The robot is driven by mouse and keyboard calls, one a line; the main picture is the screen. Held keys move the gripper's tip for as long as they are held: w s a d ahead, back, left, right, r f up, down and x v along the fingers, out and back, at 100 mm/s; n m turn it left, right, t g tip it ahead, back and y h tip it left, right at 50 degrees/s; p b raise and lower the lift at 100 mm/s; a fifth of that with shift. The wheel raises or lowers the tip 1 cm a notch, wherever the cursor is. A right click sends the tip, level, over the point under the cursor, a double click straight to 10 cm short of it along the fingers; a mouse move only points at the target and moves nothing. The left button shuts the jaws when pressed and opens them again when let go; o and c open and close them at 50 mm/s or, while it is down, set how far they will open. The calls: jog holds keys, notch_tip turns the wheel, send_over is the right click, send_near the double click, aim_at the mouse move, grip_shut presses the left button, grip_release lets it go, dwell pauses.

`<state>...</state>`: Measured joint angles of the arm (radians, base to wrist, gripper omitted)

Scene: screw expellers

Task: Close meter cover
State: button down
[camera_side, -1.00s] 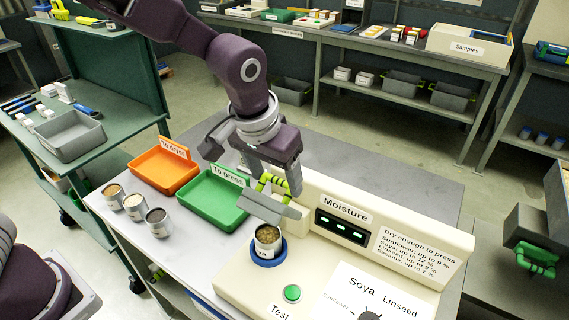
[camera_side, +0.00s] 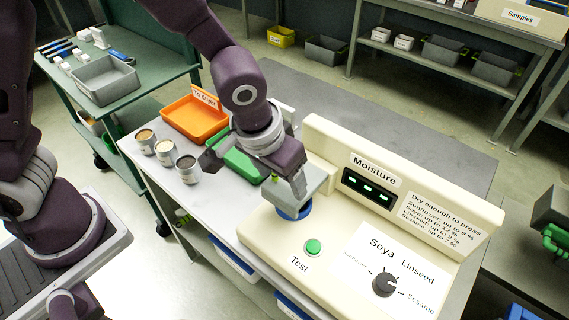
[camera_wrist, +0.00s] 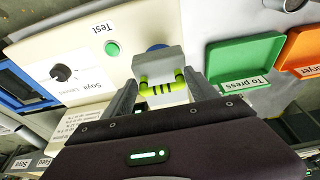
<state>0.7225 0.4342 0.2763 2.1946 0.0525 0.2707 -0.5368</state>
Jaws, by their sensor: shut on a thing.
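The meter (camera_side: 330,238) is a cream housing with a lit "Moisture" display. Its pale grey cover (camera_side: 314,180) is swung down over the blue ring (camera_side: 294,212) of the sample well, hiding the can inside. I cannot tell whether the cover is fully seated. My gripper (camera_wrist: 162,90) is shut on this handle, one finger at each side. In the side view my gripper (camera_side: 277,178) is over the well, and its wrist hides most of the handle.
A green Test button (camera_side: 313,247) and a dial (camera_side: 384,284) are on the meter top. A green "To press" tray (camera_wrist: 240,62) and an orange tray (camera_side: 194,118) lie beside it. Several small cans (camera_side: 186,168) stand at the table's left edge.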

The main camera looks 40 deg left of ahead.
jog(key=shift+s+f, duration=0.55)
jog(key=shift+f, duration=0.1)
jog(key=shift+c, duration=1.2)
grip_release()
jog(key=shift+w+r, duration=0.15)
jog(key=shift+w, duration=0.1)
jog(key=v, duration=0.7)
jog(key=shift+a+r, duration=0.1)
jog(key=shift+r, duration=0.05)
